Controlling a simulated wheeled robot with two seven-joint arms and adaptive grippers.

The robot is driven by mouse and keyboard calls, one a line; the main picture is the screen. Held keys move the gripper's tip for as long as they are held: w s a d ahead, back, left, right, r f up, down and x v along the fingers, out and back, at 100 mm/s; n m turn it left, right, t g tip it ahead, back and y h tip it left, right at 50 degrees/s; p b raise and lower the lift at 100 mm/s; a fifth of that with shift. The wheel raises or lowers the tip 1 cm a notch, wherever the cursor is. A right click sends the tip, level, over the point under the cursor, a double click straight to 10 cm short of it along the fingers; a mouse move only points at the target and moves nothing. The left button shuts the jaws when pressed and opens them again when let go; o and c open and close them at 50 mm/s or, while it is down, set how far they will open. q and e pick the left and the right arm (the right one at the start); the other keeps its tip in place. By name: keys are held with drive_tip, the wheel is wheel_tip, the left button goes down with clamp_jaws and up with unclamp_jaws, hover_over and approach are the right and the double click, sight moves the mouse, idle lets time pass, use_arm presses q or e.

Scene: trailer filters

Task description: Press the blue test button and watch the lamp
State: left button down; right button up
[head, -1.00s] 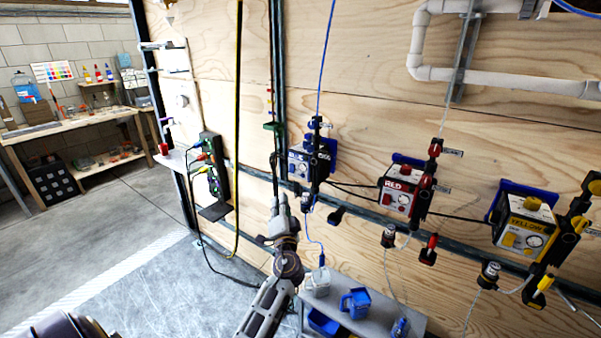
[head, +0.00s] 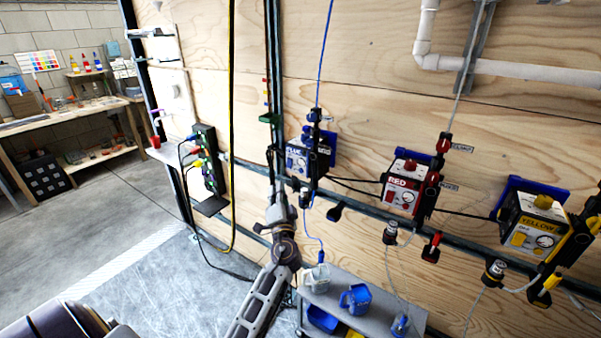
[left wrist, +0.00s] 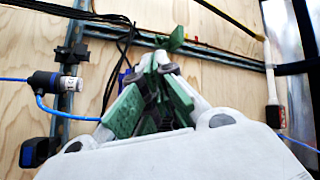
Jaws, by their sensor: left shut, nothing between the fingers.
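The blue unit (head: 298,157), a box labelled BLUE, is mounted on the plywood wall left of the red unit. Its front has small round details; I cannot tell which is the test button or the lamp. My left gripper (head: 278,188) points up at the wall, just below and left of the blue unit in the picture. Its green-padded fingers (left wrist: 162,66) are shut and empty in the left wrist view. I cannot tell whether the fingertips touch anything. My right gripper is out of view.
The red unit (head: 404,186) and yellow unit (head: 530,224) follow to the right along a metal rail. A grey cart (head: 384,309) with a blue jug (head: 356,299) stands below. A power strip (head: 207,160) with plugged cables is at left.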

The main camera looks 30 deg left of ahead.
sight(301, 171)
use_arm(q)
drive_tip(key=w+b, duration=0.1)
drive_tip(key=w, duration=0.7)
drive_tip(key=shift+w+d, duration=0.15)
drive_tip(key=shift+d, duration=0.2)
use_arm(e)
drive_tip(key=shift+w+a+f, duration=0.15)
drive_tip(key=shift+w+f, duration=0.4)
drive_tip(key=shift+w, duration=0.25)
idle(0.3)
use_arm(q)
drive_tip(key=shift+w+b, duration=0.4)
drive_tip(key=shift+b, duration=0.3)
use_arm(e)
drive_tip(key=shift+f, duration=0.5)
